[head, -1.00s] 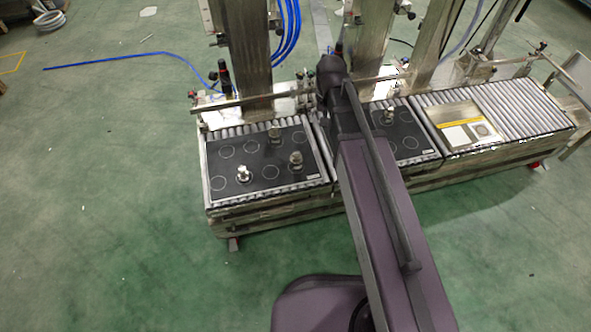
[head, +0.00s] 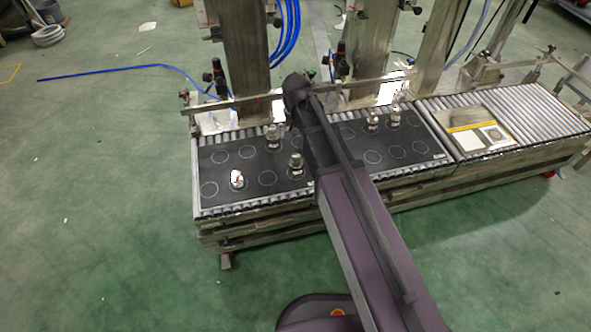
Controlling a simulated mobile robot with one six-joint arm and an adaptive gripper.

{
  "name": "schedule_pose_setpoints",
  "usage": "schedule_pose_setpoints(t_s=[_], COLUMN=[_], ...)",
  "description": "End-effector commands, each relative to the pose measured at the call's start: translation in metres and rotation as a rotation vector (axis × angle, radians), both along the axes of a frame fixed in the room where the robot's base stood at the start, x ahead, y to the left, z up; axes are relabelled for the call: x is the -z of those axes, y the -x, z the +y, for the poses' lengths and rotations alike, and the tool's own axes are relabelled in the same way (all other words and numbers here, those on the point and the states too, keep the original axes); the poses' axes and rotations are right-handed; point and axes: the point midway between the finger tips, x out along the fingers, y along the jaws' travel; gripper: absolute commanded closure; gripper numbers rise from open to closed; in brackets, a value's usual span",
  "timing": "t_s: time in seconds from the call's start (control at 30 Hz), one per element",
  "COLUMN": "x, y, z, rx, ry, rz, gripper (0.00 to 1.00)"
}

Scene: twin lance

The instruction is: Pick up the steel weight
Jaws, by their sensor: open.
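Several small steel weights stand upright on two black mats with pale circles. On the left mat (head: 222,170) are a bright, shiny weight (head: 236,180) near the front, a darker one (head: 295,166) to its right, and another (head: 273,139) at the back. On the right mat (head: 400,145), two weights (head: 373,122) (head: 395,117) stand close together near the back. I cannot tell which one is meant. My arm crosses the view from the bottom up between the mats and hides part of both.
The mats lie on a roller conveyor (head: 540,110) with a metal rail behind it. A flat panel with a yellow strip (head: 470,127) lies on the rollers at the right. Upright steel columns (head: 240,50) stand behind. A blue hose (head: 110,74) lies on the open green floor.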

Motion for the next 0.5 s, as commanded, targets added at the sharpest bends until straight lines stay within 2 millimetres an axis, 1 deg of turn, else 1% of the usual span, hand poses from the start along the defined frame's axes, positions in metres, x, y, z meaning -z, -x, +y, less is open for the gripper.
schedule_pose_setpoints(t_s=[0.3,0.5], x=[0.0000,0.0076], y=[0.0002,0.0003], z=[0.0002,0.0003], rx=[0.000,-0.001], ry=[0.000,0.000], rz=[0.000,0.000], gripper=[0.00,0.00])
